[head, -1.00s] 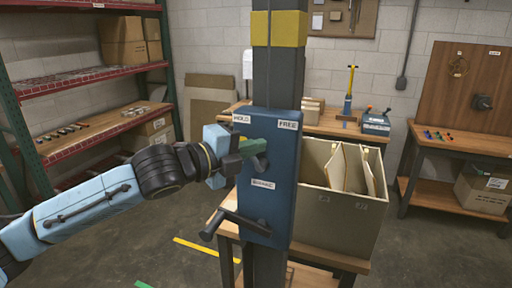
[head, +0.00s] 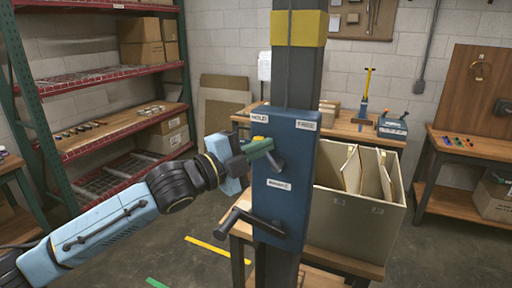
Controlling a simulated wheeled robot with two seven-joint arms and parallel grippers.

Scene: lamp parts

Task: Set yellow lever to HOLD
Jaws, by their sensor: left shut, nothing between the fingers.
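A blue control box (head: 288,205) is fixed to a dark upright post (head: 297,75). A HOLD label (head: 259,120) is at its upper left and a FREE label (head: 305,125) at its upper right. My right gripper is out of view.
A dark crank (head: 245,220) sticks out low on the box. A beige bin (head: 350,220) with folders stands right of the post. A yellow-handled lever (head: 367,92) stands on the back bench. Red shelving (head: 95,80) is at left.

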